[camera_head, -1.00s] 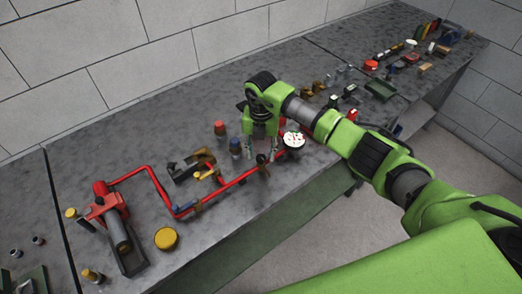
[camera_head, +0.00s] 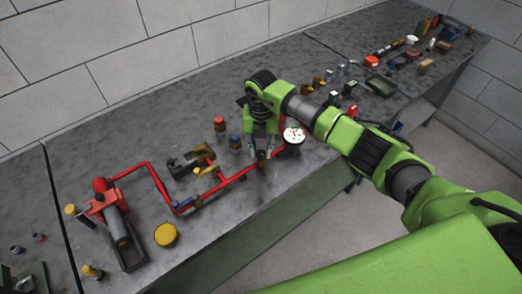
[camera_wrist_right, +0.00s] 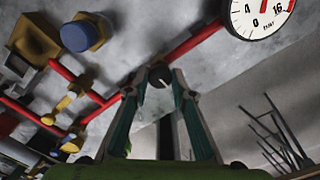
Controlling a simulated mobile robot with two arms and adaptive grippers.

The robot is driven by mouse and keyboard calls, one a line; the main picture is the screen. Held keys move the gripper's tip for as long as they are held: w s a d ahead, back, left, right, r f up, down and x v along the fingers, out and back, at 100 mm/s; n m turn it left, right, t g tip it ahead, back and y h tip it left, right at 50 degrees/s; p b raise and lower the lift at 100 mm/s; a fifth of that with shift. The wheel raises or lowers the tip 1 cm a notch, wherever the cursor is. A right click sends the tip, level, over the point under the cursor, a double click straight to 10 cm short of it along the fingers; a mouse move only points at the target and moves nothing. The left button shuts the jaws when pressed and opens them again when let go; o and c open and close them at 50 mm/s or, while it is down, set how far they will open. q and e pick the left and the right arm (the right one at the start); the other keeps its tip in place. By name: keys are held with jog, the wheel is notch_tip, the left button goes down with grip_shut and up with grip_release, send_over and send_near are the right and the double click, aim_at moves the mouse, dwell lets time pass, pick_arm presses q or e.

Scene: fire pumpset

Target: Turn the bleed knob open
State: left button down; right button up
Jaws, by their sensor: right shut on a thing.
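The bleed knob (camera_head: 262,155) is a small dark knob on the red pipe, left of the pressure gauge. It shows in the right wrist view (camera_wrist_right: 159,76) as a black round knob with a light mark on its face, between the fingertips. My right gripper (camera_head: 263,150) reaches down over the pipe and is shut on the knob, with one finger on each side. It fills the lower middle of the right wrist view (camera_wrist_right: 159,85). The fingers partly hide the knob in the head view. My left gripper is not in view.
The white-faced gauge (camera_head: 294,136) stands close to the right of my fingers. The red pipe (camera_head: 235,179) runs left to a red pump (camera_head: 103,205). Red-topped (camera_head: 219,123) and blue-topped (camera_head: 235,138) fittings stand at the left. The bench's front edge is close by.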

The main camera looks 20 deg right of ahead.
jog(key=shift+f+n+b, duration=0.15)
jog(key=shift+n+b, duration=0.45)
jog(key=shift+b, duration=0.1)
jog(key=n+b, duration=1.1)
jog(key=b, duration=0.1)
jog(key=shift+n, duration=0.3)
jog(key=n+b, duration=0.4)
jog(key=n, duration=0.1)
jog(key=n+b, duration=0.1)
jog(key=n, duration=0.1)
jog(key=shift+n, duration=0.4)
jog(key=shift+r+n+b, duration=0.2)
jog(key=shift+n+b, duration=0.5)
jog(key=shift+n, duration=0.6)
jog(key=shift+o, duration=0.2)
jog(key=shift+c, duration=0.2)
jog(key=o, duration=1.1)
jog(key=shift+o, duration=0.2)
